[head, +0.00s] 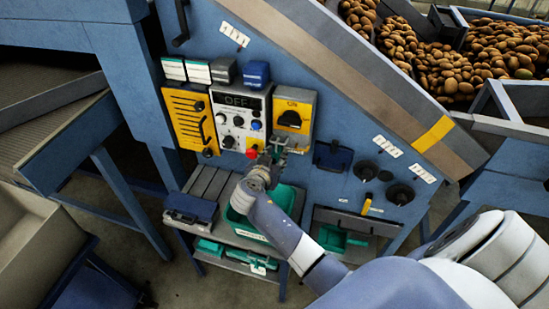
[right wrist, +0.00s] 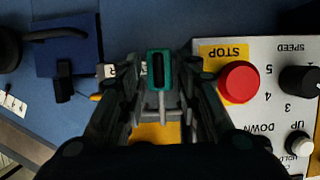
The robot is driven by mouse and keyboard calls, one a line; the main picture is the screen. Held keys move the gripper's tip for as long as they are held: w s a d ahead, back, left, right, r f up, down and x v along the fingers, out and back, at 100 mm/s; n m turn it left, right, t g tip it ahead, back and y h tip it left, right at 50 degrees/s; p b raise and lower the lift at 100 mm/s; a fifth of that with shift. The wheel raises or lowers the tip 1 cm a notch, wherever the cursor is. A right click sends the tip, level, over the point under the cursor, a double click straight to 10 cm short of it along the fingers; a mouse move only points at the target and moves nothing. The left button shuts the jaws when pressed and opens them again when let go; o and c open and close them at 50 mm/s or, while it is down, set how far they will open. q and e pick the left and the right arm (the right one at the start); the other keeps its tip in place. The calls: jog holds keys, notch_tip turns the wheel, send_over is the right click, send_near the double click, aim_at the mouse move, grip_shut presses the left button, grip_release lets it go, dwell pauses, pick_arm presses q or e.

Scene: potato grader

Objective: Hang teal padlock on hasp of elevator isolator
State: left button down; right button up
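The teal padlock (right wrist: 158,68) is between the fingertips of my right gripper (right wrist: 159,72), which is shut on it. Its grey shackle extends downward in the right wrist view, towards a yellow plate (right wrist: 155,132). In the head view my right gripper (head: 272,155) is just below the yellow isolator (head: 290,118) with its black rotary knob and ON label. The hasp cannot be made out; the gripper covers the area at the isolator's lower edge. I cannot tell whether the shackle touches anything. My left gripper is not in view.
The control panel (head: 240,118) with its red stop button (head: 251,153) is close left of the gripper; the red button (right wrist: 239,82) also shows in the right wrist view. A green bin (head: 283,198) is below. A dark blue box (head: 332,156) is on the panel to the right.

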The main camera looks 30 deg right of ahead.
jog(key=v, duration=1.2)
jog(key=s+f+n+g+y, duration=0.3)
jog(key=s+f+n+y, duration=0.2)
jog(key=s+f, duration=0.5)
jog(key=s+a+r+n+g+y, duration=0.1)
jog(key=s+a+n+y, duration=0.25)
jog(key=s, duration=0.45)
jog(key=s+a+n+g+y, duration=0.1)
jog(key=s+a+n+y, duration=0.2)
jog(key=s, duration=0.4)
notch_tip(320, 180, down, 26)
jog(key=s+g, duration=0.2)
jog(key=shift+n+g+h, duration=0.4)
jog(key=shift+n+h, duration=0.05)
jog(key=shift+h, duration=0.1)
jog(key=s+d+f, duration=0.1)
jog(key=s+f, duration=0.4)
jog(key=s+d+f, duration=0.1)
jog(key=s+f, duration=0.4)
jog(key=s, duration=0.1)
jog(key=s+d+f, duration=0.1)
jog(key=s+f, duration=0.4)
jog(key=f, duration=0.1)
jog(key=shift+s+f, duration=0.1)
jog(key=shift+s, duration=0.15)
